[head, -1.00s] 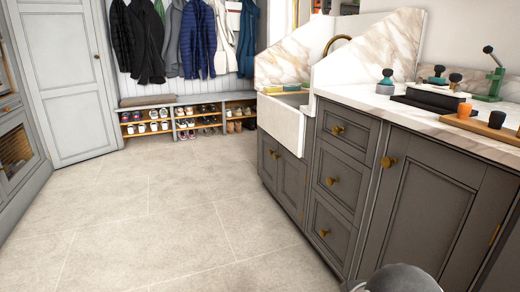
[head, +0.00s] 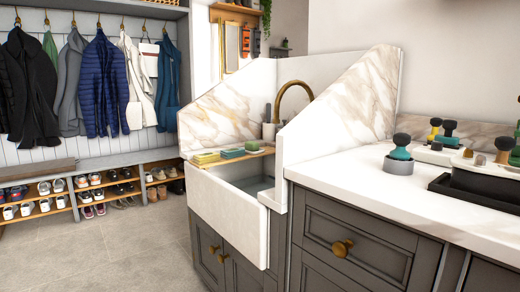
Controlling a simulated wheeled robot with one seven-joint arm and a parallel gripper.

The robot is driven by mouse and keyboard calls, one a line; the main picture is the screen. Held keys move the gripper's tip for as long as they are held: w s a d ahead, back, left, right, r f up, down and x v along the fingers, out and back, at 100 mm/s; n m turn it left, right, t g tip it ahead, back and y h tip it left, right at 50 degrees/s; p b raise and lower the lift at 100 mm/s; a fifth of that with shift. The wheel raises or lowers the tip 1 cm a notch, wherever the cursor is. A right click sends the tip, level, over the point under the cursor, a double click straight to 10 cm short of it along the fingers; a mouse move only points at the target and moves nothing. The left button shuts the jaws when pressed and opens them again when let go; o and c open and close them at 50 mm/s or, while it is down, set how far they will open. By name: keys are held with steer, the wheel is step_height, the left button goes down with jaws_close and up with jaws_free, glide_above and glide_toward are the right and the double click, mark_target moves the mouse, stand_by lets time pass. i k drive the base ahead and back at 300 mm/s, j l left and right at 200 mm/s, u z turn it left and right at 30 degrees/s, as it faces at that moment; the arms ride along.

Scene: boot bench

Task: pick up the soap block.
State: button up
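I cannot tell for sure which thing is the soap block. On a wooden board across the white sink (head: 228,208) lie a yellow block (head: 206,158), a green block (head: 232,153) and a smaller green piece (head: 252,147). A pale, flat block (head: 434,156) lies on the counter at the right, behind a grey pot with a dark-knobbed brush (head: 399,158). My gripper is not in view.
The white counter (head: 350,190) runs right above grey drawers (head: 350,245). A black tray (head: 475,190) sits at its right. A brass tap (head: 294,95) and marble side panels (head: 345,100) rise around the sink. Floor (head: 130,250) is clear at left; a shoe bench (head: 110,160) stands behind.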

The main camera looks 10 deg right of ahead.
mark_target(252, 147)
steer(key=i+j+z, duration=0.1)
steer(key=z, duration=0.65)
steer(key=i+j+z, duration=0.15)
steer(key=j+z, duration=0.35)
steer(key=j, duration=0.25)
steer(key=j+z, duration=0.45)
steer(key=j, duration=0.3)
